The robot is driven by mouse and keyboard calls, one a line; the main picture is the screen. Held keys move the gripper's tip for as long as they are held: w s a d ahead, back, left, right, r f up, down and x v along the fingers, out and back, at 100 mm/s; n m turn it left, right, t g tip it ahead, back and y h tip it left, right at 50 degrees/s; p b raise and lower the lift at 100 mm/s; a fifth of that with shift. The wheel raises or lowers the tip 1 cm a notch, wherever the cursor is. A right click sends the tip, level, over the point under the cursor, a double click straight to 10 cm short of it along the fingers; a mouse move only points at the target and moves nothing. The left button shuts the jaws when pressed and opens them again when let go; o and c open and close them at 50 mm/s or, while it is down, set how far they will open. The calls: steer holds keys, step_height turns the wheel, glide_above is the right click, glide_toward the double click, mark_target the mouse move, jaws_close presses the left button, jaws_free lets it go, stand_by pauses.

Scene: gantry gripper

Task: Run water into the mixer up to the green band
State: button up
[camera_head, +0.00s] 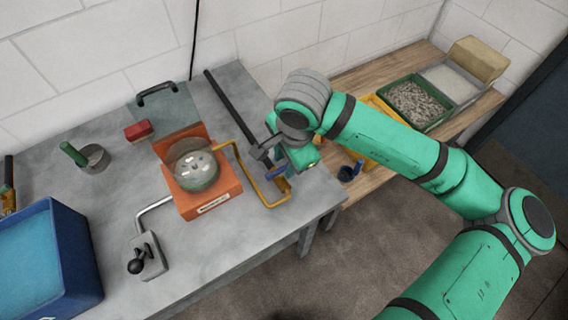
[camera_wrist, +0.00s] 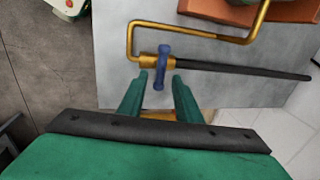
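The mixer (camera_head: 221,197) is an orange housing on the grey bench, with a round bowl (camera_head: 198,172) holding pale pieces; I cannot make out a green band or a water level. A brass pipe (camera_head: 272,203) bends from it toward my gripper; the pipe also shows in the wrist view (camera_wrist: 190,31). A blue tap handle (camera_wrist: 161,66) sits where the pipe meets a black hose (camera_wrist: 240,70). My gripper (camera_wrist: 160,75) is open, its green fingers either side of the handle's near end, with gaps visible. In the head view my wrist partly hides this spot.
A grey lever box (camera_head: 150,257) with a black knob joins the mixer by a silver pipe. A blue bin (camera_head: 78,258) stands at left, with a red block (camera_head: 139,131) and a green-handled cup (camera_head: 95,158) behind. A wooden bench (camera_head: 349,75) at right carries trays.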

steer(key=shift+w+a+f, duration=0.1)
steer(key=shift+f, duration=0.55)
steer(key=shift+w+a+f, duration=0.1)
steer(key=shift+f, duration=0.5)
steer(key=shift+c, duration=0.7)
jaws_close()
steer(key=n, duration=0.2)
steer(key=shift+w+n+y, duration=0.2)
steer(key=shift+n+y, duration=0.1)
steer(key=shift+n, duration=0.1)
steer(key=shift+w+a+n+g, duration=0.15)
steer(key=shift+n+g, duration=0.25)
steer(key=shift+n, duration=1.2)
